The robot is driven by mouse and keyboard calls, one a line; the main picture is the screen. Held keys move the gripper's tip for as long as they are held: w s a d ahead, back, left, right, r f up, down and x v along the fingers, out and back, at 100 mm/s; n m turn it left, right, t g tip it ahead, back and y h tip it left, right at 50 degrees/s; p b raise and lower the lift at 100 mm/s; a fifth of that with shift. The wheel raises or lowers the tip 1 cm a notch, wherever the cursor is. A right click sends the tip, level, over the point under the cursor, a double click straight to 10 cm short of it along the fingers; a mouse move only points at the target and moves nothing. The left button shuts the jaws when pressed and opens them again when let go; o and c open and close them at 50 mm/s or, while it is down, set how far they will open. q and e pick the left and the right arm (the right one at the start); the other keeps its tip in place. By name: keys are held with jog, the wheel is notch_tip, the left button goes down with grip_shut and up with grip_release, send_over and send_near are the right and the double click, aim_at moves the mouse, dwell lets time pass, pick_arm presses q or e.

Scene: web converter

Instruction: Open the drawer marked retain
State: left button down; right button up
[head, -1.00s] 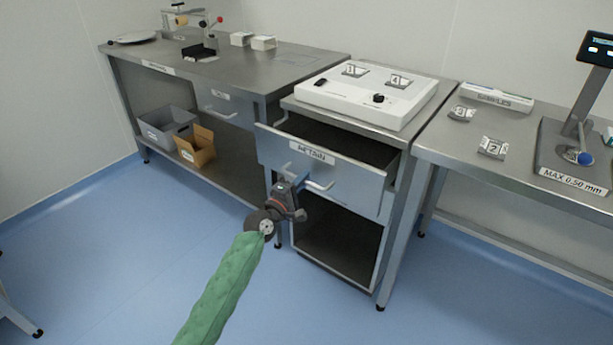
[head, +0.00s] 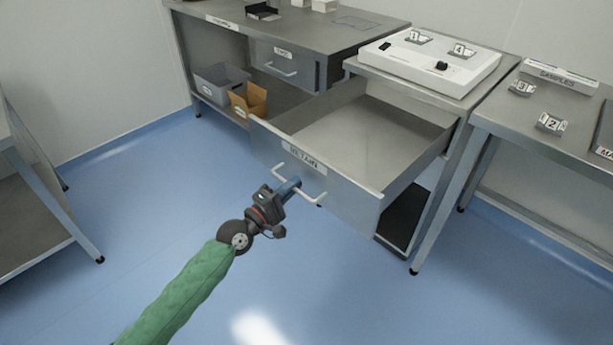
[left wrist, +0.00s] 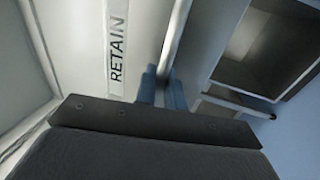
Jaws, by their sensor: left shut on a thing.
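The drawer marked RETAIN (head: 330,150) stands far out of its cabinet in the head view, and its bare inside floor shows. Its label (head: 304,156) is on the front panel, and it also reads RETAIN in the left wrist view (left wrist: 116,45). A bar handle (head: 311,197) runs below the label. My left gripper (head: 291,188) is shut on this handle; the left wrist view shows its blue fingers (left wrist: 161,88) on either side of the bar (left wrist: 177,40). My right gripper is not in view.
A white panel (head: 430,62) with tiles 1 and 4 lies on the cabinet top. A bench with a shut drawer (head: 285,62) and boxes on its shelf (head: 222,85) stands at left. A table (head: 560,135) stands at right. The blue floor in front is clear.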

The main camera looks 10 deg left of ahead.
pick_arm(q)
jog(key=shift+r+v, duration=0.2)
jog(key=shift+v, duration=0.85)
jog(key=c, duration=1.6)
grip_release()
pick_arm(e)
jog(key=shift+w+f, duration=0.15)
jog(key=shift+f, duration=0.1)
